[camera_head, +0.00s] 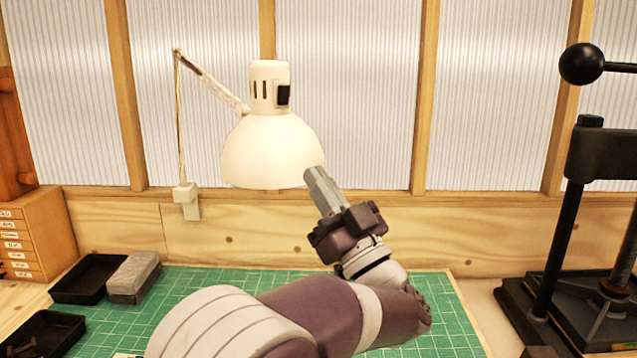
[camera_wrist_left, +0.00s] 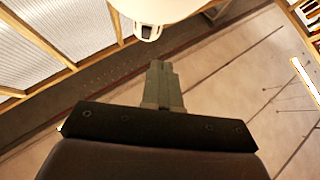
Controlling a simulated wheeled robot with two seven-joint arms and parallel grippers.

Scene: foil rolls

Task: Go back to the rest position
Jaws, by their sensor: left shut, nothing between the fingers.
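My left gripper (camera_head: 318,180) is raised above the green cutting mat (camera_head: 190,280), with its fingers pointing up beside the right rim of the white lamp shade (camera_head: 262,150). Its fingers are together, with nothing between them. In the left wrist view the closed fingers (camera_wrist_left: 163,84) point up at the ceiling, below the lamp head (camera_wrist_left: 155,12). I cannot tell whether the fingers touch the shade. My left arm covers the middle of the mat. My right gripper is in neither view. No foil roll can be made out.
Black trays (camera_head: 88,278) and a grey block (camera_head: 134,276) lie at the left, near a wooden drawer cabinet (camera_head: 30,232). A black press (camera_head: 590,160) stands at the right. A wooden frame with ribbed panes (camera_head: 345,90) closes off the back.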

